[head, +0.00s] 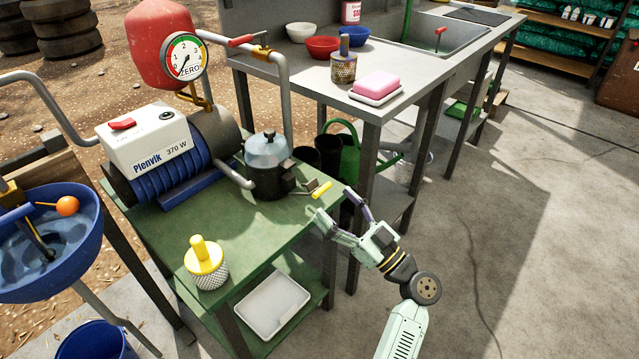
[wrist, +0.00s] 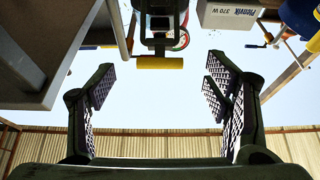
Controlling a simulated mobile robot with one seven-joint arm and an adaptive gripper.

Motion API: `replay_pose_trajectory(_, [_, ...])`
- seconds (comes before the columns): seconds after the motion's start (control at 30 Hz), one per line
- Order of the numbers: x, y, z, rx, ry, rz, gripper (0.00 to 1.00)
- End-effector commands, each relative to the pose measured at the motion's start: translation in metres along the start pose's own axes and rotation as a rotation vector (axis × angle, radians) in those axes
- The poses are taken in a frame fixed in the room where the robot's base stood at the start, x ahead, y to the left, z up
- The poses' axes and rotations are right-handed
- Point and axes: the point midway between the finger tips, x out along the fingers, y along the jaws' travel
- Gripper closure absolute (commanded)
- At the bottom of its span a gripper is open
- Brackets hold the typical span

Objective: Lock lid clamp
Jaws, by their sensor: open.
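The lid clamp is a lever with a yellow handle (head: 322,190) on the side of a dark pot with a clear lid (head: 268,152), on the green table. The handle sticks out to the right past the table edge. In the wrist view, the yellow handle (wrist: 160,63) lies level across the top middle, beyond and between the open fingers. My gripper (head: 336,202) is open and empty, just right of and below the handle in the head view. It appears apart from the handle. The clamp's latch end is too small to read.
A pump (head: 170,155) with a red tank and gauge (head: 185,57) stands left of the pot. A grey bench (head: 420,70) with bowls and soap stands behind. The floor to the right is clear.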

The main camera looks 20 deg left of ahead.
Motion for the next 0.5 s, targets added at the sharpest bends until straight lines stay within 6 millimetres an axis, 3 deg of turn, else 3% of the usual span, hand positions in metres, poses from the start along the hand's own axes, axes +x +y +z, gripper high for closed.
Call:
replay_pose_trajectory(0.03, [0.013,-0.001,-0.004,0.001,0.000,-0.003,0.29])
replay_pose_trajectory(0.2, [0.041,0.000,-0.003,0.002,-0.001,-0.002,0.29])
replay_pose_trajectory(0.5, [0.058,0.000,0.000,0.000,-0.002,0.001,0.29])
